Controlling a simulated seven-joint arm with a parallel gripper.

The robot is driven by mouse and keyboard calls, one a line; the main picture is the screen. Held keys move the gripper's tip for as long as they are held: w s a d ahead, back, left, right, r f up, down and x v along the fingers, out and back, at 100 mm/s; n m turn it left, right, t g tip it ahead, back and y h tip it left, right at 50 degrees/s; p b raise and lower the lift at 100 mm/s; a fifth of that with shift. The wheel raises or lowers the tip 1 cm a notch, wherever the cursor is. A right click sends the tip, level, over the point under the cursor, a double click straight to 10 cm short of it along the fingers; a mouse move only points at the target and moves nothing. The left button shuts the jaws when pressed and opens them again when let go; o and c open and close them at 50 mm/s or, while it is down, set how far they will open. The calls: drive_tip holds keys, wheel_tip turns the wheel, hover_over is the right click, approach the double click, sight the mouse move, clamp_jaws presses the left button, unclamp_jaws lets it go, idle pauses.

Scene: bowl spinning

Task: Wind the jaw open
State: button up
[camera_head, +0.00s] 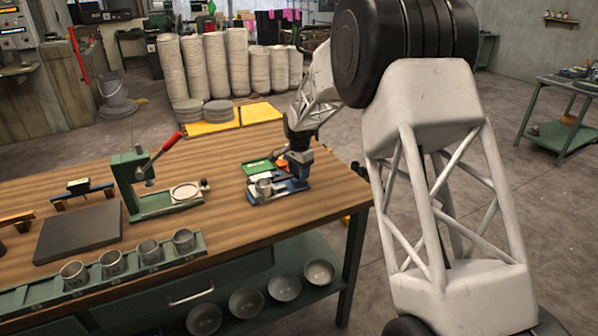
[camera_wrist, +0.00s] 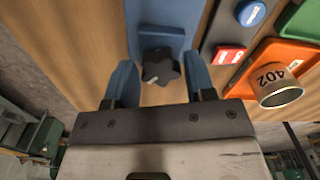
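A black star-shaped knob (camera_wrist: 160,67) sits at the near end of a blue fixture part (camera_wrist: 163,38) in the wrist view. My gripper (camera_wrist: 159,62) is open, with one blue finger on each side of the knob. Gaps show between the knob and both fingers, so I see no contact. In the head view my gripper (camera_head: 299,168) is low over the right end of the bench, at the small blue fixture (camera_head: 290,187). The jaw itself is not clearly visible, and the knob is hidden in the head view.
A metal cup marked 402 (camera_wrist: 281,88) stands tilted in view on an orange plate (camera_wrist: 300,55), right of my gripper. A red button (camera_wrist: 229,55) and a blue button (camera_wrist: 252,13) are nearby. A green press (camera_head: 135,182) with a red-tipped lever stands left on the bench (camera_head: 235,222).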

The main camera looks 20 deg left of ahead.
drive_tip(key=c, duration=0.5)
drive_tip(key=shift+n, duration=0.4)
drive_tip(key=n, duration=1.1)
drive_tip(key=shift+r+n, duration=0.1)
drive_tip(key=shift+n, duration=0.3)
drive_tip(key=n, duration=1.3)
